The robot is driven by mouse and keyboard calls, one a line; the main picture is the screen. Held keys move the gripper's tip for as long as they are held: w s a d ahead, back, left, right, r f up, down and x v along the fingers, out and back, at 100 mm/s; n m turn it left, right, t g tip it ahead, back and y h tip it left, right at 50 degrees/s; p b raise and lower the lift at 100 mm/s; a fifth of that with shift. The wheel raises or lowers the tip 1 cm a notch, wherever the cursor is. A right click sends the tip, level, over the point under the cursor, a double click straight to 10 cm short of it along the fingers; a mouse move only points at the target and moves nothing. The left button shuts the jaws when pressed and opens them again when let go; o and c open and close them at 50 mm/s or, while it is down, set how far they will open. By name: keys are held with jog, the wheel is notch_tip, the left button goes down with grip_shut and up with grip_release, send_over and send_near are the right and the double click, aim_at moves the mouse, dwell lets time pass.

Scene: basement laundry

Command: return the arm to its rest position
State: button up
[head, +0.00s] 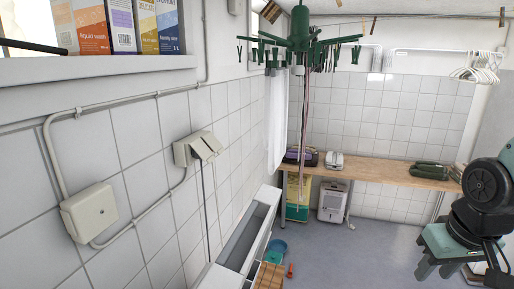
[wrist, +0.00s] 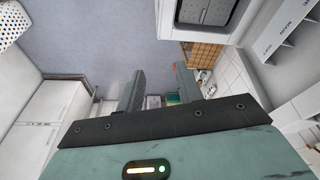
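My gripper (wrist: 160,82) shows in the wrist view with its two grey-green fingers spread apart. It is open, and no held thing shows between the fingers. Beyond the fingertips lie the floor and, further off, small things near the far wall. In the head view my arm (head: 480,190) is folded at the right edge, with a round black joint above teal parts. The arm is cut off by the picture's right edge, so its full pose is hidden.
A wooden bench (head: 385,172) runs along the tiled back wall. A green hanging dryer (head: 300,40) hangs from the ceiling. The grey floor (head: 370,245) between is mostly clear.

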jog(key=s+a+f+n+g+b, duration=0.1)
jog(key=s+a+f+n+b, duration=0.3)
jog(key=s+a+f+b, duration=0.2)
jog(key=s+a+f+n+g+b, duration=0.1)
jog(key=s+a+f+n+b, duration=0.2)
jog(key=s+a+f+b, duration=0.4)
jog(key=a+f+b, duration=0.1)
jog(key=a+b, duration=0.2)
jog(key=a, duration=0.2)
jog(key=shift+s+a+f+n+g+y, duration=0.2)
jog(key=shift+f+n+g+y, duration=0.1)
jog(key=shift+n, duration=0.1)
jog(key=shift+w, duration=0.1)
dwell(0.9)
